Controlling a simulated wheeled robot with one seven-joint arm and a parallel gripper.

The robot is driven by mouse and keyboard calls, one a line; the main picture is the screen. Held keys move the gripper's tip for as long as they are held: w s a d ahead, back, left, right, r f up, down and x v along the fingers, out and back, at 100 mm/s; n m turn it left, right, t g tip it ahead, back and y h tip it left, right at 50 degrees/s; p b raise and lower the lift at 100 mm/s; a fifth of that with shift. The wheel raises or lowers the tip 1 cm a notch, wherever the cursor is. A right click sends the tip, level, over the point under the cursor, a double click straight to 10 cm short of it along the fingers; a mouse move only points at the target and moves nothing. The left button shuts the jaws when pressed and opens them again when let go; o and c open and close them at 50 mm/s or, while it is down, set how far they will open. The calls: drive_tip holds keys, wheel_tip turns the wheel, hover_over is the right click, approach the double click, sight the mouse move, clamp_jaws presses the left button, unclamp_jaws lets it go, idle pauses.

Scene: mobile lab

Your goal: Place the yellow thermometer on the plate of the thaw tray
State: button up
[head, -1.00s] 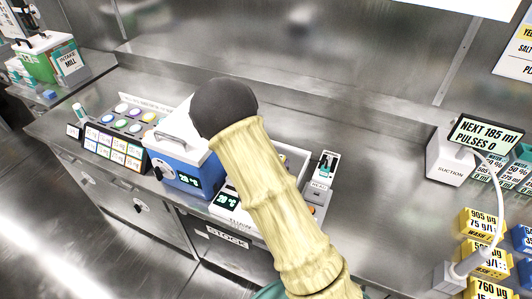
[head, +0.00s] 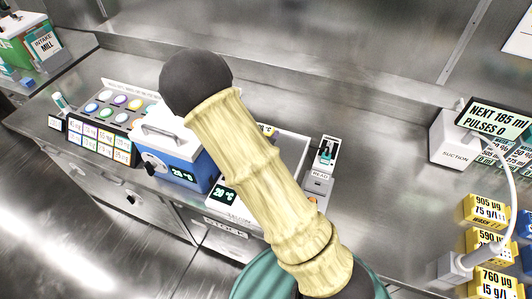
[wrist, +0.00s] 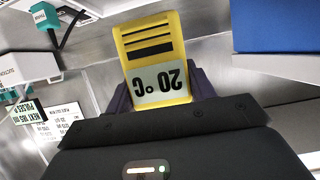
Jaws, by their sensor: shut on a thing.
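The yellow thermometer (wrist: 158,50) is in my gripper (wrist: 162,92), seen in the wrist view. It has a pale screen reading 20 °C, upside down in that view, and dark stripes. Both dark fingers are shut on its screen end. In the head view my arm hides the gripper. The thaw tray (head: 290,142) is a white, shallow unit on the bench, with a dark 20 °C display (head: 225,193) at its front left. My arm covers most of its plate. I cannot tell the thermometer's height above the tray.
A blue and white cooler box (head: 176,160) stands directly left of the tray. A small READ unit (head: 318,182) stands to its right. The suction unit (head: 455,145) and yellow boxes (head: 487,210) are farther right. Bare steel bench (head: 385,180) lies between.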

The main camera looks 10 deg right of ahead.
wheel_tip(320, 180, down, 5)
drive_tip(key=shift+w+f, duration=0.1)
idle(0.3)
drive_tip(key=shift+f+p, duration=0.55)
drive_tip(key=shift+f, duration=1.45)
drive_tip(key=shift+f, duration=0.2)
drive_tip(key=o, duration=1)
drive_tip(key=shift+r, duration=0.1)
